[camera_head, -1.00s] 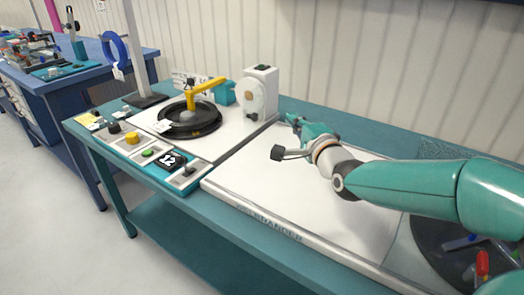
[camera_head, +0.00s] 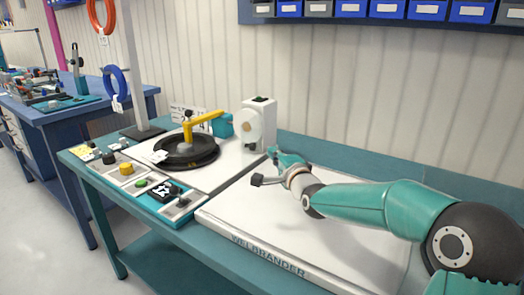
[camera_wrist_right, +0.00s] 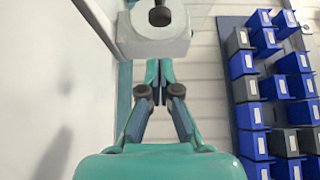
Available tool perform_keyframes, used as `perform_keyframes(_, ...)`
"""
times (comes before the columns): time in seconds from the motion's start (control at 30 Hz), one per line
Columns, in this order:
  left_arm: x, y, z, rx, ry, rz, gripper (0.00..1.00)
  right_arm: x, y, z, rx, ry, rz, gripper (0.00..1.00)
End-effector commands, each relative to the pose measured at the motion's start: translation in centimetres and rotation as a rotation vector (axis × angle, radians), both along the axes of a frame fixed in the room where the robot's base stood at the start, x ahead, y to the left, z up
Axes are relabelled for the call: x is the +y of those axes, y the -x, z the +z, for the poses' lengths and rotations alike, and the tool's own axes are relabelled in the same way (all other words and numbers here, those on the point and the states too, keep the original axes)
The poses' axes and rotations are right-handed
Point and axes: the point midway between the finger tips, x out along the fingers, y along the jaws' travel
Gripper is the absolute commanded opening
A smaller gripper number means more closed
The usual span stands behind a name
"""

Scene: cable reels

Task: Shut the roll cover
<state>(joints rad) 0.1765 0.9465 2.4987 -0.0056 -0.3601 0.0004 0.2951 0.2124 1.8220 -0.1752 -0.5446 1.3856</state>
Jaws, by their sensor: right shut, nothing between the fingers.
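A broad flat white panel, which looks like the roll cover (camera_head: 248,218), lies over the right part of the teal bench, with lettering along its front edge. I cannot tell how its far edge sits, as my right arm hides part of it. My right gripper (camera_head: 273,153) is above the panel's back left part, close to a white box-shaped unit (camera_head: 258,126) with a round face. In the right wrist view the right gripper (camera_wrist_right: 160,65) is shut and empty, its fingertips just below the white unit (camera_wrist_right: 153,35) in the picture. My left gripper is not in view.
A black reel disc (camera_head: 187,153) with a yellow arm (camera_head: 190,127) stands left of the panel. A control strip with buttons (camera_head: 142,183) runs along the bench's front left. Blue bins (camera_head: 372,9) hang on the wall. A post with coils (camera_head: 117,82) stands at the back left.

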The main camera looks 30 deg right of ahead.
Motion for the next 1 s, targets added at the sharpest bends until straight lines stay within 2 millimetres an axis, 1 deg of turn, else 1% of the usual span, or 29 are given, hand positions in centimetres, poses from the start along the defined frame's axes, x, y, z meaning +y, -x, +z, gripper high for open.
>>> perform_keyframes(0.03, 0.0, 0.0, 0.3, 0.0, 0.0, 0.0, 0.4, 0.7, -0.9, 0.1, 0.001, 0.0, 0.004, 0.0)
perform_keyframes(0.1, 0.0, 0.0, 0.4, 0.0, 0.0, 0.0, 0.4, 1.3, -1.7, 0.1, 0.0, -0.001, 0.005, 0.0)
perform_keyframes(0.3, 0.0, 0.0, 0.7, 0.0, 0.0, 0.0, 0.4, 2.1, -3.1, 0.0, 0.0, 0.0, 0.002, 0.0)
perform_keyframes(0.77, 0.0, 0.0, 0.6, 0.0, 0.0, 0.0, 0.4, 2.1, -3.2, 0.0, 0.0, 0.0, -0.001, 0.0)
perform_keyframes(1.0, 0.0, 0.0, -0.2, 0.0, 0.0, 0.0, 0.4, 1.3, -2.7, -0.2, -0.001, 0.0, -0.022, 0.0)
